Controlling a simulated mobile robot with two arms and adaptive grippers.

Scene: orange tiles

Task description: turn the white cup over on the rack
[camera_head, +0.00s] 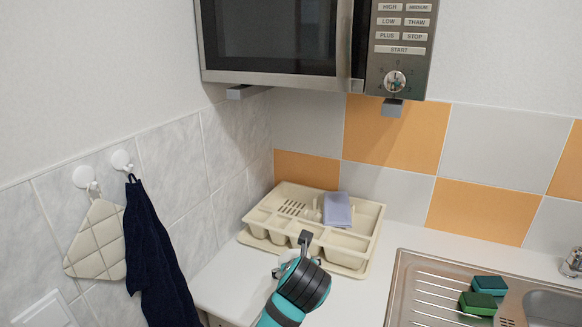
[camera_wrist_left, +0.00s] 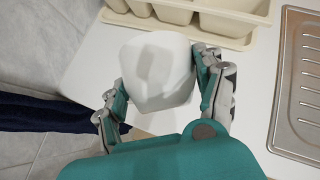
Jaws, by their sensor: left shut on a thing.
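The white cup (camera_wrist_left: 157,78) is between the two fingers of my left gripper (camera_wrist_left: 160,84) in the left wrist view. The fingers press on its left and right sides. The frames do not clearly show which way its mouth faces. In the head view my left gripper (camera_head: 304,262) is in front of the beige rack (camera_head: 262,238) and hides most of the cup. The rack stands on the white counter in the corner, and its near edge (camera_wrist_left: 228,41) shows at the top of the left wrist view. The cup appears nearer to me than the rack. My right gripper is not in view.
A lilac item (camera_head: 337,209) lies in the rack. A steel sink (camera_head: 425,285) with green sponges (camera_head: 484,292) is at the right. A microwave (camera_head: 300,78) hangs above. A dark towel (camera_head: 150,245) and a quilted pot holder (camera_head: 97,243) hang at the left.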

